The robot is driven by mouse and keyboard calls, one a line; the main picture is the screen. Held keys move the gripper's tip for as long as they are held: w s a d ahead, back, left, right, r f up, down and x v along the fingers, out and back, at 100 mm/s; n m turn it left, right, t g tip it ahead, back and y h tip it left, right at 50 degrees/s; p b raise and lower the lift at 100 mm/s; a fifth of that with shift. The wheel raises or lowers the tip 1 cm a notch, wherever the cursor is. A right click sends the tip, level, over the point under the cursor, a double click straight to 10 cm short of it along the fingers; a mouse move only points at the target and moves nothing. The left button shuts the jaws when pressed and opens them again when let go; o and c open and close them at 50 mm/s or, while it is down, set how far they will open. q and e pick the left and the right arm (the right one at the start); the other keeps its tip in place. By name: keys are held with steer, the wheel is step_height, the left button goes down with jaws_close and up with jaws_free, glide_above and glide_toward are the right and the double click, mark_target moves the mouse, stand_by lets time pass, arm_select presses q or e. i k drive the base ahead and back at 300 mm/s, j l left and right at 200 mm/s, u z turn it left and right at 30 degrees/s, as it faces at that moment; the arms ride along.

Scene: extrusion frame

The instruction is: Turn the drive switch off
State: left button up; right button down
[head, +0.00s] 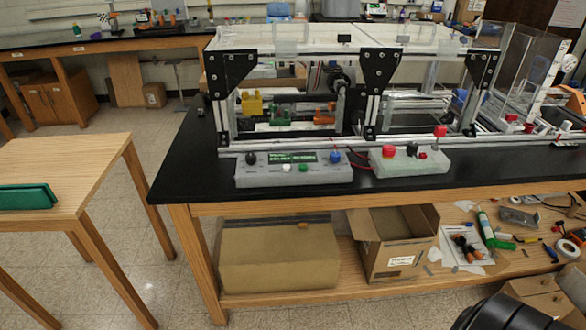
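A grey control box (408,160) sits near the front edge of the black bench top. It carries a large red button (388,152), a black knob (412,149), a small red button (423,156) and an upright lever with a red tip (440,131). To its left is a second grey box (293,175) with a green display, a black knob (250,158), a white button, a green button and a blue knob (335,156). No label shows which control is the drive switch. Neither of my grippers is in view.
An extrusion frame (335,142) with black brackets stands behind the boxes. Red and black wires run between the boxes. Clear panels stand at the right. The shelf below holds cardboard boxes (393,243) and tools. A wooden table (90,165) with a green case stands left.

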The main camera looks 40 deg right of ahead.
mark_target(412, 148)
steer(key=z, duration=1.9)
